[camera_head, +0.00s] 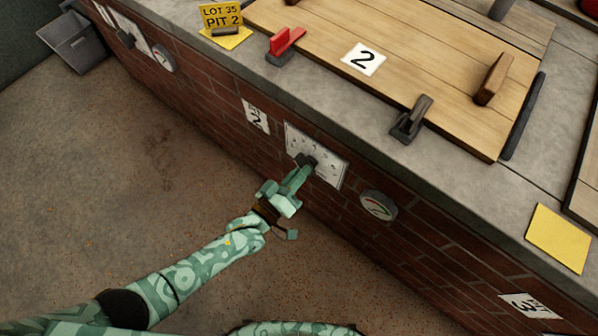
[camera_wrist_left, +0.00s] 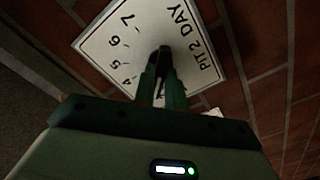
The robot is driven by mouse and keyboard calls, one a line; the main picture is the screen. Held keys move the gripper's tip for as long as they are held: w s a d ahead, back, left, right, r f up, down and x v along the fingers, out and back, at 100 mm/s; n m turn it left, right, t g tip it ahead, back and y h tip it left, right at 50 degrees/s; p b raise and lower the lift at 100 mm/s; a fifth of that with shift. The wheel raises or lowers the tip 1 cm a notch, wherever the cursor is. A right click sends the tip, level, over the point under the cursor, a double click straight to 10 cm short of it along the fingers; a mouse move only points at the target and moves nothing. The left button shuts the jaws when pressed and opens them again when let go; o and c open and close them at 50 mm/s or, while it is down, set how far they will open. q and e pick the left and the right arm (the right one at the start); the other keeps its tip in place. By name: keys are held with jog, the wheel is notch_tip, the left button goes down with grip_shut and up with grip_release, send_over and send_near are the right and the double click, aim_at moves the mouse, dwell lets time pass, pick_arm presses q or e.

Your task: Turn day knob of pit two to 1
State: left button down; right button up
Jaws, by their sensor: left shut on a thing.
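The day dial plate of pit two (camera_head: 329,170) is a white panel on the brick wall below the pit. In the left wrist view the plate (camera_wrist_left: 186,38) reads "PIT2 DAY", with the numbers 4, 5, 6 and 7 visible. Its dark knob (camera_wrist_left: 163,53) sits between the fingers of my left gripper (camera_wrist_left: 162,76), which is shut on it. In the head view my left gripper (camera_head: 304,168) reaches the plate from the lower left and covers most of the knob. The knob's pointer and the number 1 cannot be made out. My right gripper is not in view.
A round gauge (camera_head: 378,205) is on the wall right of the plate, and a "2" sign (camera_head: 255,116) is left of it. Above, the concrete ledge carries a wooden lid (camera_head: 420,75) with latches. The floor in front is clear.

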pick_arm(q)
jog(key=shift+a+f+n+b, duration=0.15)
jog(key=shift+n+b, duration=0.1)
jog(key=shift+n, duration=2.2)
jog(key=shift+f+n+b, duration=0.1)
jog(key=shift+n+b, duration=0.15)
jog(key=shift+n, duration=2.2)
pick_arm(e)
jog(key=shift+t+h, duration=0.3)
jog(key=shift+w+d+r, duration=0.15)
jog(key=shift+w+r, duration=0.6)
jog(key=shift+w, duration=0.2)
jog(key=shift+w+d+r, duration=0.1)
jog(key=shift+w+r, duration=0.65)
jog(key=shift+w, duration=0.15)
pick_arm(q)
jog(key=c, duration=1.4)
grip_release()
jog(key=shift+c, duration=0.2)
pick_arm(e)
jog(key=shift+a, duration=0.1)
pick_arm(q)
jog(key=shift+r, duration=0.1)
